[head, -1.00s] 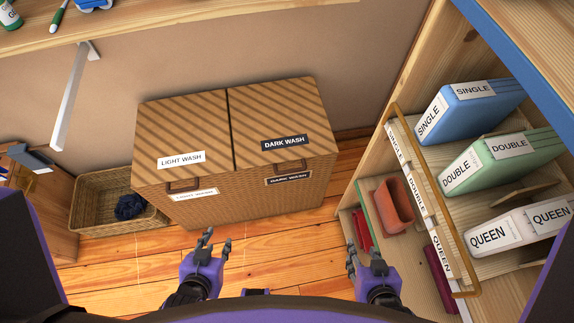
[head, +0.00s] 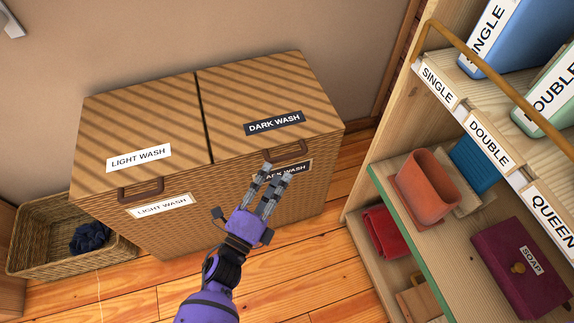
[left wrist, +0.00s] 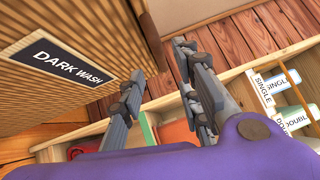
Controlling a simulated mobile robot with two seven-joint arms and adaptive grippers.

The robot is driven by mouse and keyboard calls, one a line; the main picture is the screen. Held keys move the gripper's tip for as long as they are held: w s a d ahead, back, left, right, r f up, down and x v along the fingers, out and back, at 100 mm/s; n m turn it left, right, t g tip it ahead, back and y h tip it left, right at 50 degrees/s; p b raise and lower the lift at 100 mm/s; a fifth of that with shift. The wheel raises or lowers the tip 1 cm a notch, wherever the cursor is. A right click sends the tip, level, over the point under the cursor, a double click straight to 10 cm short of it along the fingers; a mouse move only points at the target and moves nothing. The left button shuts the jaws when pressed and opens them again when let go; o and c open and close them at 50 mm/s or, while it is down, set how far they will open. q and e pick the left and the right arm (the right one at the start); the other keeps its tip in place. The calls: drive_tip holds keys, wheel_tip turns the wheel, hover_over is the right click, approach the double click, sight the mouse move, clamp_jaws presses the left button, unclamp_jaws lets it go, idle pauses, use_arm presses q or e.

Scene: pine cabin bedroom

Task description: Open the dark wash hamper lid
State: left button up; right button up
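The wicker hamper stands against the wall with two shut lids. The dark wash lid (head: 262,88) is the right one, with a dark label on top and a brown handle (head: 304,148) at its front edge. My left gripper (head: 276,174) is in front of the dark wash side, fingertips just below the handle and partly over the front label. Its fingers are apart and empty in the left wrist view (left wrist: 158,62), beside the DARK WASH label (left wrist: 58,62). I cannot tell whether a fingertip touches the hamper. My right gripper is out of view.
The light wash lid (head: 135,125) is to the left. A wicker basket (head: 35,235) with dark cloth stands left of the hamper. An open shelf unit (head: 395,205) stands close on the right, holding bins and boxes. Wooden floor (head: 290,260) shows between.

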sight(287, 155)
use_arm(q)
drive_tip(key=x, duration=0.7)
drive_tip(key=shift+w+d+r, duration=0.1)
drive_tip(key=shift+w+d, duration=0.05)
drive_tip(key=shift+w, duration=0.15)
clamp_jaws()
